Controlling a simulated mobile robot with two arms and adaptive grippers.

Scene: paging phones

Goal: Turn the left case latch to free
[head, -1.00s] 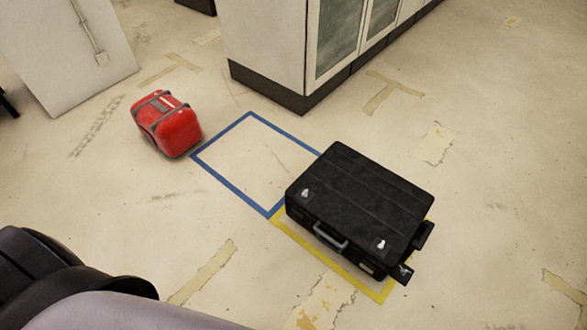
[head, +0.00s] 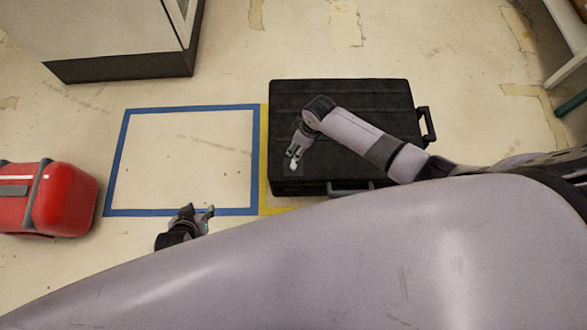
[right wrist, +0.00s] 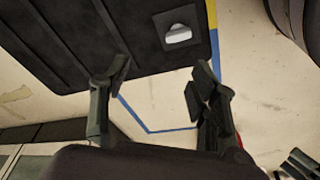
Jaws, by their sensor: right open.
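The black case (head: 365,110) lies flat on the floor with its handle (head: 350,187) toward me. Its left latch (head: 294,165) is a small pale knob near the front left corner. In the right wrist view the latch (right wrist: 178,34) is a whitish knob on a dark square plate, beyond the fingers and not between them. My right gripper (head: 297,155) is above that corner, open and empty; it also shows in the right wrist view (right wrist: 160,75). My left gripper (head: 199,210) is open and empty, low by the blue outline. The right latch is hidden by my arm.
A blue tape outline (head: 183,107) marks bare floor left of the case, with yellow tape (head: 264,150) beside it. A cabinet (head: 120,65) stands at the back left, shelving (head: 565,35) at the right.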

